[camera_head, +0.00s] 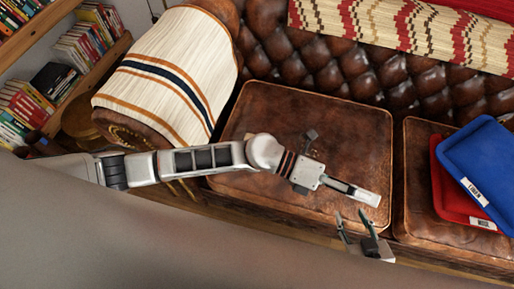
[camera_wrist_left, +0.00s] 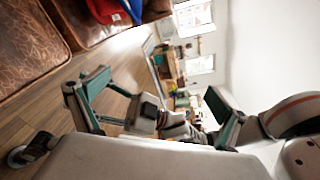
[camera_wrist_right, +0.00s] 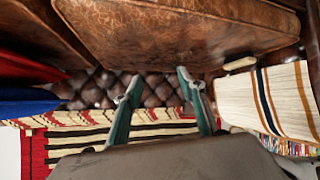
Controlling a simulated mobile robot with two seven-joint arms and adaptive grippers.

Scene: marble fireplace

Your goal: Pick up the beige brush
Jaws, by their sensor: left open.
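A small, long beige shape (camera_wrist_right: 240,63) lies by the edge of the leather cushion near the striped throw in the right wrist view. It may be the brush, but I cannot tell for sure. I cannot make out the brush in the head view, where my left arm covers part of the cushion. My left gripper (camera_head: 353,190) is over the cushion's front right, pointing right. Its fingers (camera_wrist_left: 155,112) stand wide apart and empty in the left wrist view. My right gripper (camera_head: 358,227) is by the cushion's front edge, its fingers (camera_wrist_right: 160,103) apart with nothing between them.
The leather cushion (camera_head: 350,125) is mostly bare. A striped throw (camera_head: 165,75) covers the armrest at the left. Blue (camera_head: 485,160) and red (camera_head: 447,190) items lie stacked on the right cushion. Bookshelves (camera_head: 90,72) stand far left. The two grippers are close together.

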